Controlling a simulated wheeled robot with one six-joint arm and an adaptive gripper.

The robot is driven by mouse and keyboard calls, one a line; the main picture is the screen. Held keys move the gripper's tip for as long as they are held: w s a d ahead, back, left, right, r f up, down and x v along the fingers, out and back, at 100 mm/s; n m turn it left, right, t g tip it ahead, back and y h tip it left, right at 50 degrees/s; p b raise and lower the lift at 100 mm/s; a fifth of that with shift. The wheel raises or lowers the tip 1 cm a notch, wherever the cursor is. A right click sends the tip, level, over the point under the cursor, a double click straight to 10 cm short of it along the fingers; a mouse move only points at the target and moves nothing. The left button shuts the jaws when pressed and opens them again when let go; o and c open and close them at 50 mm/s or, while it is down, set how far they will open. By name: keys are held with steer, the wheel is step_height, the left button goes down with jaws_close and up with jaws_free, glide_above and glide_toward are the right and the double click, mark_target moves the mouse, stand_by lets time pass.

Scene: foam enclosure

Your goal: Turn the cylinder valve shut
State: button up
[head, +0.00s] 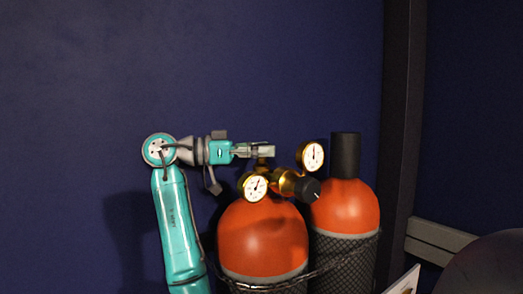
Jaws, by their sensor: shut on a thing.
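An orange cylinder (262,240) stands upright in the lower middle of the head view. On its top sits a brass valve (284,181) with a black knob (307,189) at its right end. Two round gauges, a left one (255,187) and a right one (312,155), are fitted to the brass. My gripper (268,150) reaches in level from the left, just above the brass. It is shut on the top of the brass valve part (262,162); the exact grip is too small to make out.
A second orange cylinder (345,212) with a black top (345,155) stands close on the right. Black netting and a dark strap (335,263) wrap the cylinders. A dark post (397,120) rises behind at right. The wall area above is clear.

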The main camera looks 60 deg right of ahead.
mark_target(261, 144)
steer(key=shift+m+g+y, duration=0.4)
steer(key=shift+m+y, duration=0.1)
steer(key=shift+y, duration=0.1)
steer(key=o, duration=1.2)
step_height(261, 144, up, 10)
